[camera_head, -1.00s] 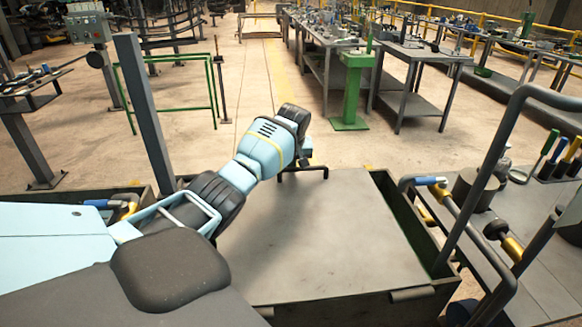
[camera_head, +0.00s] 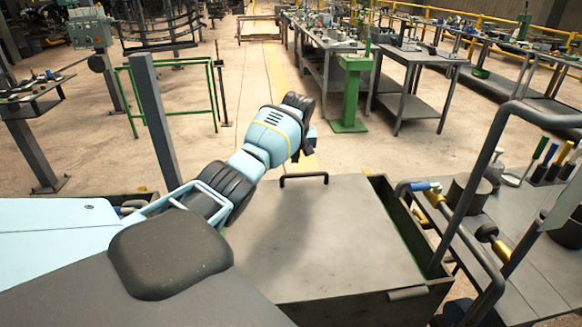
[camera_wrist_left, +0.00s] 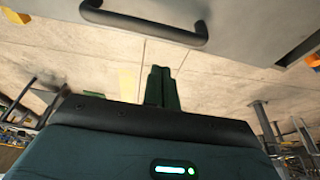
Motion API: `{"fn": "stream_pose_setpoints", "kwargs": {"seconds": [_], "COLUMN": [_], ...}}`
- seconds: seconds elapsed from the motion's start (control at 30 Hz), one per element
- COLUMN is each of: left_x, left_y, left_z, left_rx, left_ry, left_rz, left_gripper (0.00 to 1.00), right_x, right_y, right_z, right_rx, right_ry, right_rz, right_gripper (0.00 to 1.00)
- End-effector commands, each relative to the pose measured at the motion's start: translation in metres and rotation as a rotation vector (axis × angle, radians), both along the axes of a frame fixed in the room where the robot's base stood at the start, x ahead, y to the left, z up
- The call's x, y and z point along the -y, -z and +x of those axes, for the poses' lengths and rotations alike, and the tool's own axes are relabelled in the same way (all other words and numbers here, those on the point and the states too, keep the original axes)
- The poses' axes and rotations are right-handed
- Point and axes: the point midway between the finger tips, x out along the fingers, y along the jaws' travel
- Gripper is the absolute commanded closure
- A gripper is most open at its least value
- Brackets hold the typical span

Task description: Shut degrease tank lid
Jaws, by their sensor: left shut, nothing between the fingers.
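The degrease tank lid (camera_head: 330,240) is a flat grey plate lying roughly level over the tank. A black bar handle (camera_head: 304,177) stands at its far edge. The dark green tank wall (camera_head: 405,225) shows along the lid's right side; I cannot tell whether the far edge rests on the rim. My left gripper (camera_head: 308,141) is beyond the far edge, its fingers mostly hidden by the wrist. In the left wrist view its fingers (camera_wrist_left: 161,87) are shut and empty, apart from the handle (camera_wrist_left: 145,22) and lid (camera_wrist_left: 240,25). My right gripper is not in view.
A grey post (camera_head: 155,120) stands left of my left arm. A trolley with a bent tube handle (camera_head: 475,175) and tools is close on the right. A green pedestal (camera_head: 352,90) and workbenches stand farther back. Open floor lies beyond the tank.

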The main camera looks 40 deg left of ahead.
Motion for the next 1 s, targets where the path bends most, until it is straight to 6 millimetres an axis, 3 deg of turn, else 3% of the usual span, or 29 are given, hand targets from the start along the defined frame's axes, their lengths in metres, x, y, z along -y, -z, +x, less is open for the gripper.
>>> {"fn": "stream_pose_setpoints", "kwargs": {"seconds": [0.2,0.4,1.0], "left_x": [0.009,0.014,0.017], "left_y": [-0.042,-0.065,-0.073], "left_z": [-0.007,-0.012,-0.013], "left_rx": [0.002,-0.003,0.0], "left_ry": [-0.001,-0.001,0.002], "left_rz": [0.0,0.001,0.005], "left_gripper": [1.0,1.0,1.0], "right_x": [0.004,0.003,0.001], "right_y": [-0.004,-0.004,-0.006], "right_z": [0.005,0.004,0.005], "right_rx": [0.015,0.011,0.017], "right_ry": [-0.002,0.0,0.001], "right_rz": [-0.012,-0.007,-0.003], "right_gripper": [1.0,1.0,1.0]}}
